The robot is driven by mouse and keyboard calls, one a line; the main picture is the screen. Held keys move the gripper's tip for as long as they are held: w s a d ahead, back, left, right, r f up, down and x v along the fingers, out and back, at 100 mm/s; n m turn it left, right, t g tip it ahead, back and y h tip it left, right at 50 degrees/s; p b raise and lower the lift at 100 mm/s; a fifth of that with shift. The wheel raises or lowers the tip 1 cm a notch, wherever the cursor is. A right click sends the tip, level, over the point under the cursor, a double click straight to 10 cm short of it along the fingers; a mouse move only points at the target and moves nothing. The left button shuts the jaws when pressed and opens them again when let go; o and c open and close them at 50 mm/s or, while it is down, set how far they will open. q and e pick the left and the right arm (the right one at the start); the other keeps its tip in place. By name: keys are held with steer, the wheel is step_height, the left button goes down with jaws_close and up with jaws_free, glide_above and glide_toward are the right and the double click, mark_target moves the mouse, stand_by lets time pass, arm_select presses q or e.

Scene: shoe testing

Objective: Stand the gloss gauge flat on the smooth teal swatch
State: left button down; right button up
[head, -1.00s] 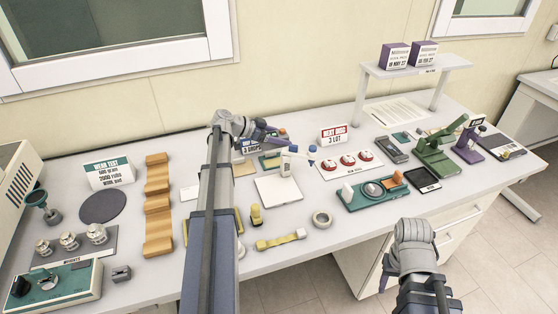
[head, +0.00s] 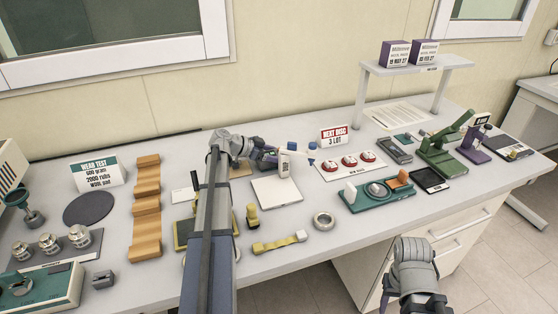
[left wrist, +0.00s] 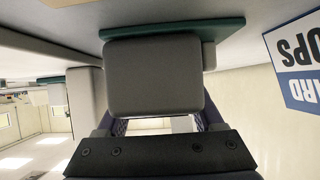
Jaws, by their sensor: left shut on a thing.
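My left gripper (head: 270,158) is over the middle of the table, its purple fingers shut on a pale grey box-shaped body that I take for the gloss gauge (left wrist: 155,75). In the head view a whitish block with a dark window (head: 284,167) shows beside the fingers. In the left wrist view a thin teal plate (left wrist: 225,28) lies flat against the box's table-side face. I cannot tell whether it is the teal swatch or the gauge's own base. The arm and gripper hide the table beneath. My right arm (head: 412,268) is at the lower right, its fingers not clear.
A white tile (head: 275,192) lies in front of the left gripper. A blue-and-white sign (left wrist: 295,60) stands close by. A red NEXT DISC sign (head: 334,136), a disc board (head: 328,172) and a teal tray (head: 357,204) are to the right. A tape ring (head: 324,221) lies near the front edge.

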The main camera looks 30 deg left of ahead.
arm_select(q)
steer(key=shift+r, duration=0.1)
steer(key=shift+f, duration=0.2)
steer(key=shift+c, duration=0.2)
jaws_free()
steer(key=shift+r, duration=0.1)
steer(key=shift+s+a+r, duration=0.2)
steer(key=shift+r, duration=0.15)
steer(key=p+v, duration=0.5)
steer(key=v, duration=0.5)
steer(key=shift+s+a+r, duration=0.1)
steer(key=shift+a, duration=0.05)
steer(key=shift+s+a+r+p, duration=0.15)
steer(key=shift+s+a+p, duration=0.15)
steer(key=shift+s+p, duration=0.1)
